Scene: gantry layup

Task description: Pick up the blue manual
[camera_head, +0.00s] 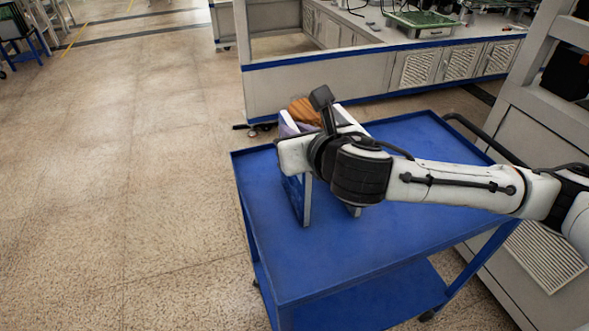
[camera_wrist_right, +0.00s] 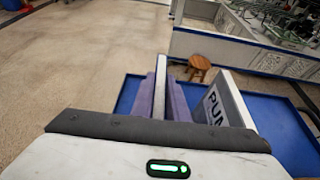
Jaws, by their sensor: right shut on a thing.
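My right gripper (camera_wrist_right: 162,88) comes in over the blue cart, and its two purple fingers are closed on both sides of a thin upright book, the blue manual (camera_wrist_right: 159,95). In the head view the manual's blue side and pale edge (camera_head: 305,203) show below my wrist, upright at the cart's left part; whether it touches the cart top is hard to tell. A second upright book (camera_wrist_right: 226,103), grey-white with large dark letters beginning "PUM", stands to its right, apart from the fingers. My wrist hides much of both books in the head view. My left gripper is out of view.
The blue cart (camera_head: 420,246) has a raised rim, and its top is bare in front and at right. A wooden stool (camera_head: 304,110) stands behind it. A long workbench (camera_head: 350,75) is beyond, and a grey cabinet (camera_head: 529,140) is at right.

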